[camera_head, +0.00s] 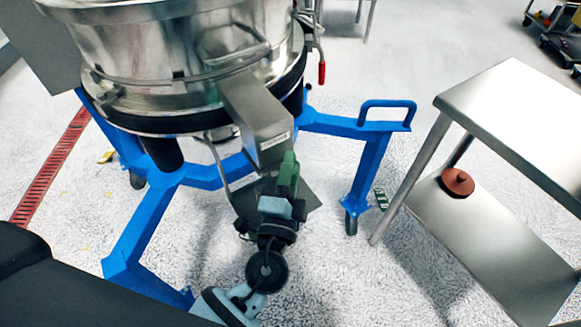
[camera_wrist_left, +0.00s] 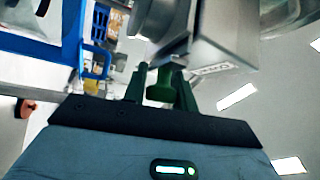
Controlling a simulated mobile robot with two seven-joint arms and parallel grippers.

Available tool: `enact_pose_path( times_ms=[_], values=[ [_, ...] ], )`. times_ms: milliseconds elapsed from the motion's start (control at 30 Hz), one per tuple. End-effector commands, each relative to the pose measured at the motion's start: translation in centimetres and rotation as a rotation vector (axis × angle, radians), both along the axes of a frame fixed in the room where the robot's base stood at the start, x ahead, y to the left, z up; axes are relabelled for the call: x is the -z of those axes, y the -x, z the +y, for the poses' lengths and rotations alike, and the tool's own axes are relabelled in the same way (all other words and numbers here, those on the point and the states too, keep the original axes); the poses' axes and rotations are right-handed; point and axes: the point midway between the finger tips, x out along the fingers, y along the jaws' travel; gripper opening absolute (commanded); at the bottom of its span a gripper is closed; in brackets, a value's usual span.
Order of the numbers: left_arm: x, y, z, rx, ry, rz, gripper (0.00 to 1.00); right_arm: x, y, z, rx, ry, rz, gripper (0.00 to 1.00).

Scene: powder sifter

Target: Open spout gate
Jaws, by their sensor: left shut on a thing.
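The steel sifter (camera_head: 150,50) has a box-shaped spout (camera_head: 255,115) sloping down toward me. The spout also shows in the left wrist view (camera_wrist_left: 225,40). My left gripper (camera_head: 288,172) is at the spout's lower end. In the left wrist view its two dark green fingers (camera_wrist_left: 160,88) are closed on a small green handle (camera_wrist_left: 159,90) just below the spout. A flat grey plate (camera_head: 308,196) shows beside the gripper in the head view. The gripper and wrist hide much of the gate and the spout's mouth. My right gripper is not in view.
A blue wheeled frame (camera_head: 140,235) carries the sifter, with a leg (camera_head: 365,170) right of the spout. A steel two-level table (camera_head: 525,110) stands at the right, with a reddish-brown round item (camera_head: 457,182) on its lower shelf.

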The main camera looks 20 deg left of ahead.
Motion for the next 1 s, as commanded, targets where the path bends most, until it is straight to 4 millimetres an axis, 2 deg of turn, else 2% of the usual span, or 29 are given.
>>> enact_pose_path(
  times_ms=[133, 400, 700, 733, 867, 1000],
  values=[
    [0.0, 0.4, -0.5, 0.0, 0.001, -0.003, 0.0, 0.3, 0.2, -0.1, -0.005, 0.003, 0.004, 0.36],
    [0.1, 3.1, -3.4, -0.002, 0.0, -0.004, 0.0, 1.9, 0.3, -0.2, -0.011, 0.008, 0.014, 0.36],
    [-0.2, 3.2, -3.5, -0.005, -0.002, -0.005, 0.0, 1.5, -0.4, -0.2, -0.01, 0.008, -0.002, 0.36],
    [-0.2, 3.2, -3.5, -0.005, -0.002, -0.006, 0.29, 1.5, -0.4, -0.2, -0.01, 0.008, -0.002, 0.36],
    [-0.2, 3.2, -3.5, -0.005, -0.001, -0.005, 0.46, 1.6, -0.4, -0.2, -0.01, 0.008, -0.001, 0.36],
    [-0.1, 3.2, -3.5, -0.003, -0.002, -0.003, 0.48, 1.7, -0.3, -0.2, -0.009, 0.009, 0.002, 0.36]
  ],
)
